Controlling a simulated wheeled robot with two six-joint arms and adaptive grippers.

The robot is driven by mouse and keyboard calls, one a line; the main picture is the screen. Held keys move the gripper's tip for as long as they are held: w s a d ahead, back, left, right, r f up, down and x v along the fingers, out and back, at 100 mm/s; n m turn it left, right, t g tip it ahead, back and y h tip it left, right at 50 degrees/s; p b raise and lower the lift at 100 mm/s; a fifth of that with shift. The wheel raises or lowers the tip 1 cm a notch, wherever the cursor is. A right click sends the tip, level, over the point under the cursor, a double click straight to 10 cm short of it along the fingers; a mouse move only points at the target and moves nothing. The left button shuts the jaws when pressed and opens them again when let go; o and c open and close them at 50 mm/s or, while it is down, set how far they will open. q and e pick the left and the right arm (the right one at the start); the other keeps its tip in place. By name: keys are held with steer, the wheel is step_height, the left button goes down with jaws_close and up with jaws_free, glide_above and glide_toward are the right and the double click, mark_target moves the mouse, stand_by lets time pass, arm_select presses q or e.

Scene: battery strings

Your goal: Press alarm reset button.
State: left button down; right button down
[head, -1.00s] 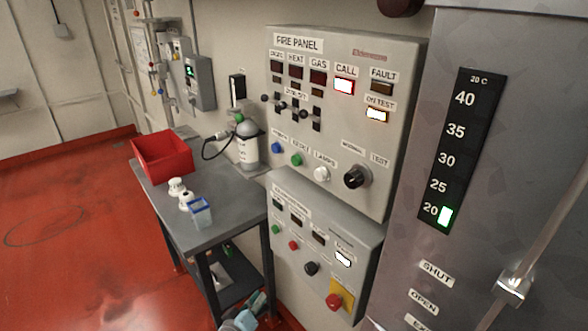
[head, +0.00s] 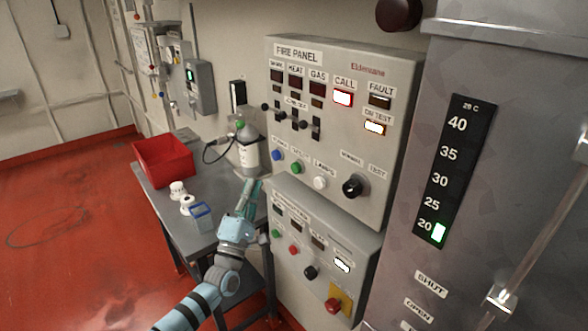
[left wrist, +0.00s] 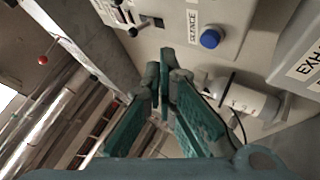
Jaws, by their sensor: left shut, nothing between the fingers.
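The grey fire panel (head: 345,130) hangs on the wall, with its CALL lamp (head: 343,98) lit red and its ON TEST lamp (head: 374,127) lit. Along its lower part sit a blue button (head: 278,155), a green button (head: 297,167) and a white button (head: 320,183); their small labels are hard to read in the head view. In the left wrist view the blue button (left wrist: 210,38) has a SILENCE label. The green button is not visible there. My left gripper (head: 254,184) is shut and empty, below and left of the blue button, apart from it. It shows centrally in the wrist view (left wrist: 164,62).
A lower panel (head: 330,240) carries more buttons and a red knob (head: 333,306) on yellow. A grey table (head: 195,225) holds a red bin (head: 163,160), a bottle (head: 247,152) and small containers. A black selector knob (head: 353,186) stands right of the white button.

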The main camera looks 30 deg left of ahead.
mark_target(297, 168)
arm_select(q)
steer(key=shift+w, duration=0.1)
steer(key=w+d+b, duration=0.2)
steer(key=w+b, duration=0.3)
steer(key=w, duration=0.3)
steer(key=shift+w+d+b, duration=0.15)
steer(key=shift+d+b, duration=0.1)
steer(key=shift+b, duration=0.15)
stand_by(0.9)
steer(key=shift+w+d+b, duration=0.15)
steer(key=shift+w+b, duration=0.2)
